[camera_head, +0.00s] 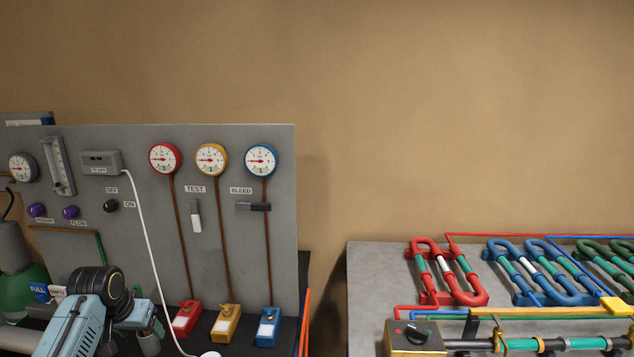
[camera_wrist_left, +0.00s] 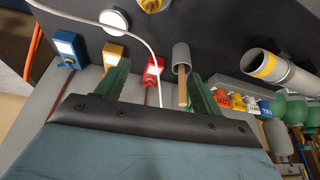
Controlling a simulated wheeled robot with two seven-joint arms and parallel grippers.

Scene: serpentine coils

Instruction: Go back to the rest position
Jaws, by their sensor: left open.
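My left gripper (camera_head: 138,314) hangs at the bottom left in the head view, in front of the grey panel. In the left wrist view its two green fingers (camera_wrist_left: 155,88) are spread apart, with nothing held between them. A grey cylinder with a tan rod (camera_wrist_left: 182,72) shows beyond the fingers, near the right one. My right gripper is not in view.
The grey panel (camera_head: 270,220) carries gauges and a white cable (camera_head: 147,235). Red (camera_head: 185,316), yellow (camera_head: 227,322) and blue (camera_head: 267,325) valve blocks stand along its foot. A grey bench (camera_head: 375,285) with coloured coils is at right. A gap separates panel and bench.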

